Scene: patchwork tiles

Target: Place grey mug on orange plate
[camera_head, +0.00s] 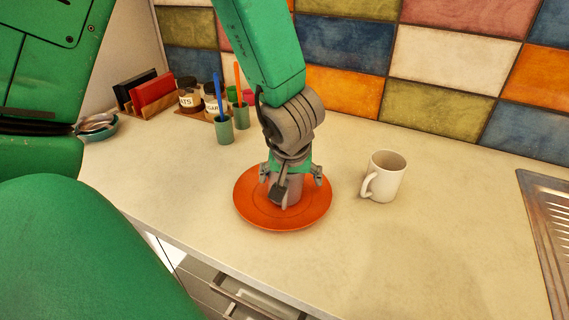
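The orange plate (248,207) lies on the pale counter near the middle of the view. My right gripper is not in view.
A white mug (384,177) stands right of the plate, handle to the left. Behind on the left are cups with brushes (223,130), labelled jars (190,101), a red and black holder (152,93) and small bowls (98,127). A metal sink (545,225) is at right; an open drawer (245,298) is below.

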